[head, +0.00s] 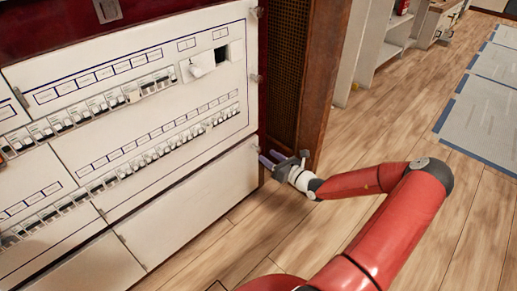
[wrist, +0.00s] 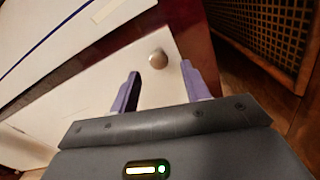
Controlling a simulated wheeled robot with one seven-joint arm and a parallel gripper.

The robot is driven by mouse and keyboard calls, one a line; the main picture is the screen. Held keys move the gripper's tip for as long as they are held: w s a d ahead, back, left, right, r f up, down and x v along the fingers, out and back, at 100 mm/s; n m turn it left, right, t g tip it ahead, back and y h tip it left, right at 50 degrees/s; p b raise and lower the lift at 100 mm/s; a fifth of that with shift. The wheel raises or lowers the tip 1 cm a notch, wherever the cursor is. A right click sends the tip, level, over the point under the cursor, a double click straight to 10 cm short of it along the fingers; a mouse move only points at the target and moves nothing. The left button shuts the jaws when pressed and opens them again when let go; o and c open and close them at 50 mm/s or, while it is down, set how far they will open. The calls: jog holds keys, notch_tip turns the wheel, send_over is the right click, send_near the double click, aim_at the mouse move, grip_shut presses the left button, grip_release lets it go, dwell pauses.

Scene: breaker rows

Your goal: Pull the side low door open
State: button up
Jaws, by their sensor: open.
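The low white door (head: 190,205) is at the bottom right of the breaker cabinet in the head view. It looks closed, flush with the panels around it. Its white face (wrist: 150,85) and a round metal knob (wrist: 158,59) show in the wrist view. My gripper (head: 268,160) is at the door's upper right edge, beside the wooden side piece. In the wrist view my gripper (wrist: 160,69) is open, with its two purple fingers on either side of the knob's line. The knob lies just beyond the fingertips; I cannot tell whether they touch it.
Panels with breaker rows (head: 150,150) are above the door, with small knobs (head: 255,78) on their right edge.

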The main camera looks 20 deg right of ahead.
aim_at(260, 151)
jog(key=x, duration=0.5)
jog(key=shift+w+a+b, duration=0.2)
jog(key=shift+w+b, duration=0.15)
grip_shut()
